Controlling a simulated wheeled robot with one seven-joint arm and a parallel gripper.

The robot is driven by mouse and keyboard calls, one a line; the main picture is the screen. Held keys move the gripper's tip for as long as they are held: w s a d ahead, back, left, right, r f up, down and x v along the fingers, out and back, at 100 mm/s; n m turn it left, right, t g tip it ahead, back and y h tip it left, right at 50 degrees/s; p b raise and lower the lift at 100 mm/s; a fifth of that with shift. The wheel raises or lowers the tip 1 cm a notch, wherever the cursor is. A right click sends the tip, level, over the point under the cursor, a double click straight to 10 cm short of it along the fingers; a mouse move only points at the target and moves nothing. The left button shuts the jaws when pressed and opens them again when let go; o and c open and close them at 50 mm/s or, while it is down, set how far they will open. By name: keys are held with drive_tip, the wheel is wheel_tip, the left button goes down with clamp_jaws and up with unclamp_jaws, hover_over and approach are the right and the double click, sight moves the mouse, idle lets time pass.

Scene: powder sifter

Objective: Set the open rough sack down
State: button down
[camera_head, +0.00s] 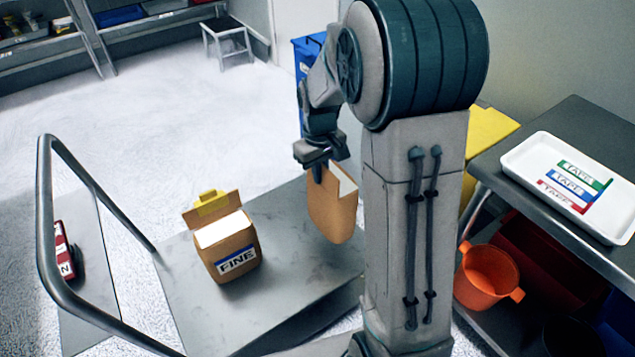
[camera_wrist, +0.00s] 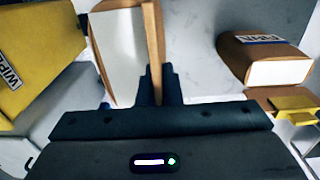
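An open brown sack (camera_head: 332,212) with white contents hangs at my gripper (camera_head: 320,168), over the right part of the grey platform (camera_head: 195,318). In the wrist view, my gripper (camera_wrist: 158,88) is shut on one upright wall of this sack (camera_wrist: 103,72), with the white contents to the left of that wall. I cannot tell whether the sack's bottom touches the platform. A second open brown sack, labelled FINE (camera_head: 237,262), stands upright on the platform to the left.
A yellow clip (camera_head: 211,202) sits on the FINE sack's raised flap. A metal handle rail (camera_head: 100,215) borders the platform at left. A table with a white tray (camera_head: 520,165) of tape labels and an orange bucket (camera_head: 487,280) are at right. Bare platform lies between the sacks.

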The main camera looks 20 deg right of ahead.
drive_tip(key=w+a+f+b, duration=0.2)
drive_tip(key=w+a+f, duration=0.4)
drive_tip(key=f, duration=0.3)
drive_tip(key=shift+w+a+f, duration=0.15)
drive_tip(key=shift+w, duration=0.3)
drive_tip(key=shift+f, duration=0.15)
drive_tip(key=c, duration=1.6)
unclamp_jaws()
drive_tip(key=shift+s+f, duration=0.1)
wheel_tip(320, 180, up, 11)
drive_tip(key=p, duration=0.2)
drive_tip(key=s+d+r+m, duration=0.1)
drive_tip(key=s+d+r, duration=0.1)
drive_tip(key=s, duration=1.1)
drive_tip(key=s+d+r+m+t, duration=0.1)
drive_tip(key=s+r, duration=0.3)
drive_tip(key=s, duration=0.9)
drive_tip(key=shift+s+d+m+t, duration=0.25)
drive_tip(key=shift+d+m+t, duration=0.05)
drive_tip(key=shift+d+m, duration=0.45)
drive_tip(key=shift+r, duration=0.1)
